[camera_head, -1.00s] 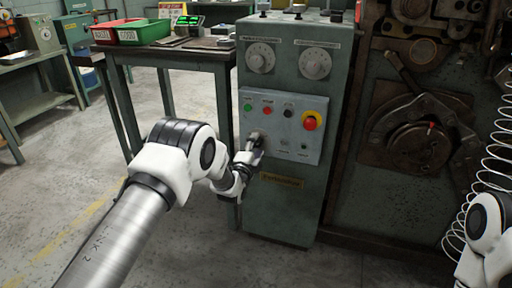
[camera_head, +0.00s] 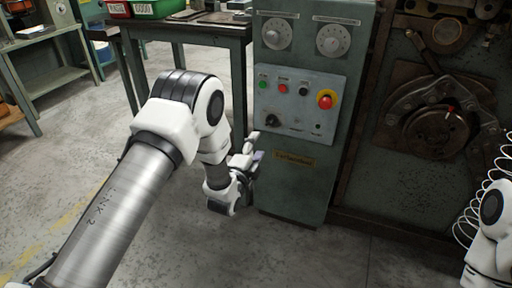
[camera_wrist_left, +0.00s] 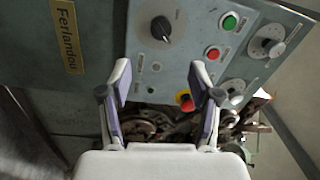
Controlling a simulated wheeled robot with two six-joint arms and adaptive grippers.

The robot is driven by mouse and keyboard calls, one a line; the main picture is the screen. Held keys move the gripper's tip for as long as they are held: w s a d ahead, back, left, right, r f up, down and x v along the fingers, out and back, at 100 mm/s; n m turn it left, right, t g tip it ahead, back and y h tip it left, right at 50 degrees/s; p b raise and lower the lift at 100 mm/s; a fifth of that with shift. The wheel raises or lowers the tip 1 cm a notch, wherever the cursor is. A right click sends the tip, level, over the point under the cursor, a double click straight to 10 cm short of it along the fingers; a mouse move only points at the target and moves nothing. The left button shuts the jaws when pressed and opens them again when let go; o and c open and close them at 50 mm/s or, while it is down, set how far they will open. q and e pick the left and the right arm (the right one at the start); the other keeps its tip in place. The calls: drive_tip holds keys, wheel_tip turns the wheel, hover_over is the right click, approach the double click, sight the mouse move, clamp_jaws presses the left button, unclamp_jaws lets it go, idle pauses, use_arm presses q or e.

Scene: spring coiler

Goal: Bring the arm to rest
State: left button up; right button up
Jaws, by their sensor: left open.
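My left gripper (camera_head: 255,148) is in front of the left side of the green control cabinet (camera_head: 300,190), below and left of its button panel. In the left wrist view its two fingers (camera_wrist_left: 160,100) are spread apart with nothing between them. A black rotary knob (camera_head: 272,120) sits at the lower left of the panel; it also shows in the left wrist view (camera_wrist_left: 161,28), beyond the fingers and apart from them. My right arm shows only in part at the right edge of the head view; its gripper is not visible.
The panel carries a green button (camera_head: 263,85), a red button (camera_head: 283,88) and a red emergency stop (camera_head: 326,100). A work table (camera_head: 200,27) stands left of the cabinet. A dark coiler machine (camera_head: 440,120) and a wire spring (camera_head: 475,205) are at the right.

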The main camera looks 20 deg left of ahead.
use_arm(q)
drive_tip(key=s+a+f+n+g, duration=0.1)
drive_tip(key=s+f+n+g, duration=0.6)
drive_tip(key=s+f, duration=1.4)
drive_tip(key=s+f+n+g, duration=0.2)
drive_tip(key=s+n+g, duration=0.3)
drive_tip(key=s, duration=0.6)
drive_tip(key=s+f+n+g, duration=0.3)
drive_tip(key=s+g, duration=0.4)
drive_tip(key=s, duration=0.4)
wheel_tip(320, 180, up, 30)
drive_tip(key=n+p, duration=0.1)
drive_tip(key=p, duration=2.8)
drive_tip(key=shift+s+f+n+y, duration=0.2)
drive_tip(key=shift+s+n+y, duration=0.1)
drive_tip(key=shift+n, duration=0.1)
